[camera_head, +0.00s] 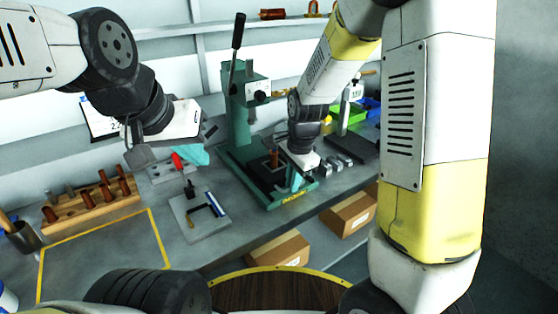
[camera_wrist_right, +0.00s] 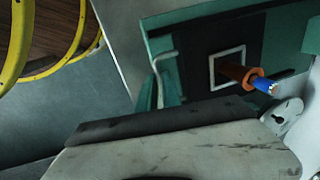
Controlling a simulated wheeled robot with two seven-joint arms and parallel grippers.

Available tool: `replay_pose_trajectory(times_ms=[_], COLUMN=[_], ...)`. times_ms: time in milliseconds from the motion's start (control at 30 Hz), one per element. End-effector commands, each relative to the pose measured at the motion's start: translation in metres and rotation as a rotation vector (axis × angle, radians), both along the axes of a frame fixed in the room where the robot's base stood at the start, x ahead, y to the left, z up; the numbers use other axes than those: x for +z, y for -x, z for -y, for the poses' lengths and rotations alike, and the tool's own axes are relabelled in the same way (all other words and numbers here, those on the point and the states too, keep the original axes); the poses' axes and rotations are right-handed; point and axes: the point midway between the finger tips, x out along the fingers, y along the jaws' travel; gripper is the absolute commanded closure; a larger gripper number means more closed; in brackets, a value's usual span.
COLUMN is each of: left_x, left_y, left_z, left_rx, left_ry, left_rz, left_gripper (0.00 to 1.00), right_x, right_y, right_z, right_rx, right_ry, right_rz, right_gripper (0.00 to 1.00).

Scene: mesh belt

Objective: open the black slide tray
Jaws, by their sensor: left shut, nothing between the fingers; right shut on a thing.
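The black slide tray (camera_head: 264,176) lies in the base of the green press, and it also shows in the right wrist view (camera_wrist_right: 200,82). A white square outline is marked on it, with a brown cylinder (camera_wrist_right: 238,75) standing there. A pale handle (camera_wrist_right: 160,72) rises at the tray's front edge. My right gripper (camera_head: 298,172) is at the front of the tray, shut on the handle; its fingertips are largely hidden. My left gripper (camera_head: 208,133) is shut and empty, raised above the bench left of the press.
The green press (camera_head: 240,120) has a tall black lever. A wooden rack of pegs (camera_head: 92,205) and a grey plate with small tools (camera_head: 200,217) lie to the left. Small metal blocks (camera_head: 338,163) sit right of the press. Cardboard boxes (camera_head: 275,250) are below the bench.

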Motion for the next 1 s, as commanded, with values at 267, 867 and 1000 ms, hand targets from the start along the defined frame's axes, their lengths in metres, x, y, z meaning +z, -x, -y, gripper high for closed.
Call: replay_pose_trajectory(times_ms=[267, 867, 1000], left_x=[0.000, 0.000, 0.000], left_y=[0.000, 0.000, 0.000], left_z=[0.000, 0.000, 0.000], left_rx=[0.000, 0.000, 0.000], left_ry=[0.000, 0.000, 0.000], left_rz=[0.001, 0.001, 0.001], left_gripper=[1.00, 1.00, 1.00], right_x=[0.001, 0.000, 0.006], right_y=[0.018, 0.018, 0.018], right_z=[0.013, 0.012, 0.012], right_rx=[0.000, 0.000, 0.001], right_ry=[-0.002, -0.001, -0.002], right_rz=[0.006, 0.003, 0.005], right_gripper=[1.00, 0.69, 0.69])
